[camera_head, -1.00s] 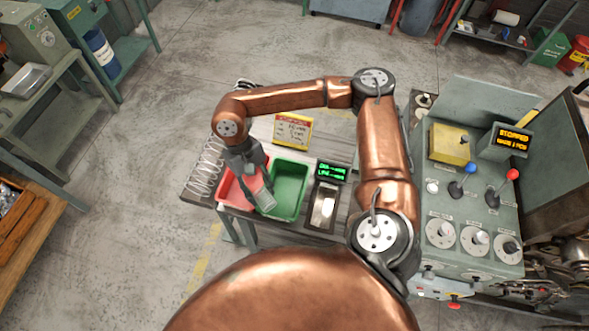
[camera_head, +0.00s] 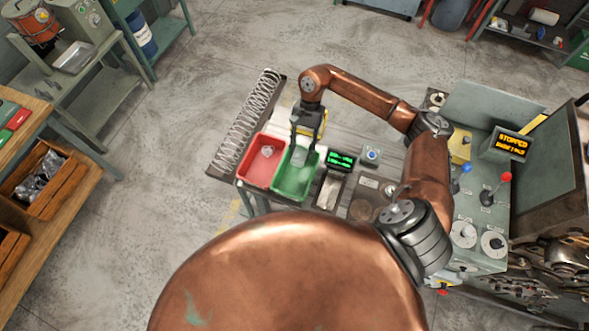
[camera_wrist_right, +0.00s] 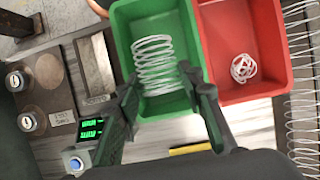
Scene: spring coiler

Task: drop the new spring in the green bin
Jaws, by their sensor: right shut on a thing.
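The new spring (camera_head: 298,157) is a small pale wire coil. My right gripper (camera_head: 304,138) is shut on it and points down over the green bin (camera_head: 296,186). In the right wrist view, the spring (camera_wrist_right: 155,62) sits between the two fingertips (camera_wrist_right: 158,76), with the green bin (camera_wrist_right: 122,38) behind and around it. How far the spring is above the bin floor I cannot tell exactly. My left gripper is not in view.
A red bin (camera_head: 253,172) with a tangled wire piece (camera_wrist_right: 243,68) in it stands against the green bin. A long spring (camera_head: 245,120) lies along the bench's left end. A small green-lit display (camera_head: 341,160) and control console (camera_head: 479,200) are to the right.

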